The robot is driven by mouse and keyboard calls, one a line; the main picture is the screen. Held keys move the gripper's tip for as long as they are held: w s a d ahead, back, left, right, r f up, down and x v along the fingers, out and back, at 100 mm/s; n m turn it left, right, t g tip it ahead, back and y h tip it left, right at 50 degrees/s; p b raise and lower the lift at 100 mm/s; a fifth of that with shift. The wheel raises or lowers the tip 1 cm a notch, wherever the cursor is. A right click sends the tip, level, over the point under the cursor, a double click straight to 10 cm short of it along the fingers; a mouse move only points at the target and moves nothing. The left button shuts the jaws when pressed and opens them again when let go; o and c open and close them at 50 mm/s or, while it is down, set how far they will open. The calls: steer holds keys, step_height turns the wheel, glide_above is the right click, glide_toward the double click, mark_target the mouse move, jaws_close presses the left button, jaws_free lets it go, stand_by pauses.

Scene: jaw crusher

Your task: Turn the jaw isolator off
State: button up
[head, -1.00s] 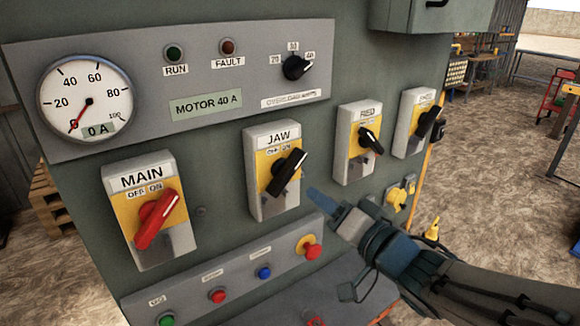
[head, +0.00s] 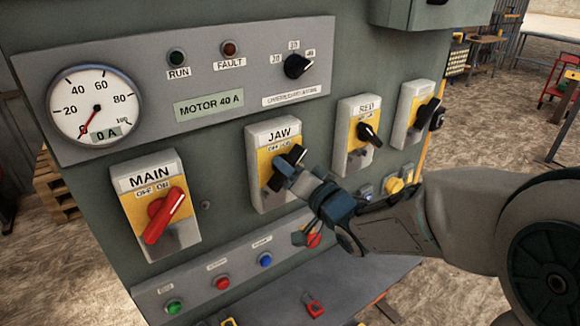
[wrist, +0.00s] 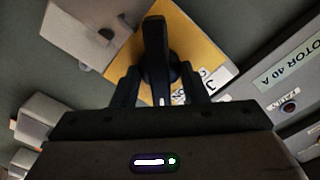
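The jaw isolator (head: 261,190) is a grey box with a yellow plate on the cabinet front. Its black handle (head: 296,154) tilts up to the right, towards the ON mark. My gripper (head: 285,172) is at the handle from the lower right and hides part of it. In the wrist view the handle (wrist: 155,45) stands between the two dark fingers of my gripper (wrist: 159,75). A gap shows beside the handle, so the fingers look open around it. Whether either finger touches it I cannot tell.
The main isolator (head: 162,205) with a red handle is at the left. The RED isolator (head: 358,140) and another isolator (head: 412,115) are at the right. Below is a button panel (head: 190,276). The gauge (head: 96,106) reads about zero.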

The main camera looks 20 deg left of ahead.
jaws_close()
